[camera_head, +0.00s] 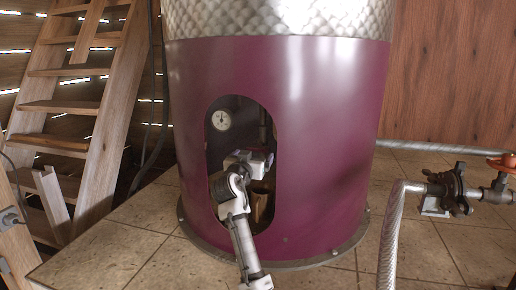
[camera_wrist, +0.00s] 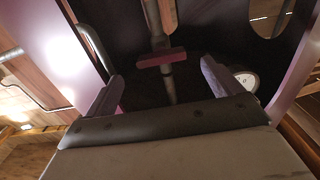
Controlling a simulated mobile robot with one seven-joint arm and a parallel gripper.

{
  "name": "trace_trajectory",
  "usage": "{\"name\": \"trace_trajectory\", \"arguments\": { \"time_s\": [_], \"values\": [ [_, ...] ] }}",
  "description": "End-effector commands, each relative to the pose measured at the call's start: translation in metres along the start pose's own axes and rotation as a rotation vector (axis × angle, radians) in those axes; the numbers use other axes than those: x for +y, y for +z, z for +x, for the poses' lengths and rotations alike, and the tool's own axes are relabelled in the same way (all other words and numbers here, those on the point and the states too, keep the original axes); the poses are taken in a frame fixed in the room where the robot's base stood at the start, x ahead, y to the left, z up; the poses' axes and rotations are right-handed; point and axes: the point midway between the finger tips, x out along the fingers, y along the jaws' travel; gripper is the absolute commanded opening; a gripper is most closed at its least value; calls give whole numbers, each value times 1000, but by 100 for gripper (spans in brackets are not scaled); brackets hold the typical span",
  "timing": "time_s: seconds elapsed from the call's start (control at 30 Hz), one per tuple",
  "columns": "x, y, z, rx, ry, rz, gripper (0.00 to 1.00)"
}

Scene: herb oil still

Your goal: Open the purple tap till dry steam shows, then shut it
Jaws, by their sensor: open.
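The purple tap (camera_wrist: 161,58) shows in the wrist view as a short bar handle lying across a grey upright pipe (camera_wrist: 168,85). My gripper (camera_wrist: 160,82) is open, with one finger on each side below the handle. The handle lies ahead of the fingertips, between their lines, and nothing is held. In the head view my gripper (camera_head: 262,160) reaches into the oval opening of the purple drum (camera_head: 320,130). There I cannot tell the tap from the fingers. No steam shows in either view.
A round white gauge (camera_head: 221,120) sits inside the opening at upper left. A brown vessel (camera_head: 260,206) stands low inside, partly hidden by my arm. The opening's rim is close around my wrist. A hose (camera_head: 390,235) and dark valve (camera_head: 455,190) are at right, wooden steps (camera_head: 65,107) at left.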

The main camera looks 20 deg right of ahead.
Motion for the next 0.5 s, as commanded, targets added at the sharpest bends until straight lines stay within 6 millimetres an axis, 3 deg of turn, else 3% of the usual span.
{"name": "trace_trajectory", "arguments": {
  "time_s": [0.2,0.5],
  "values": [
    [0,-2,36,-1,0,-3,91],
    [-1,-1,64,1,-1,-1,91]
  ]
}}
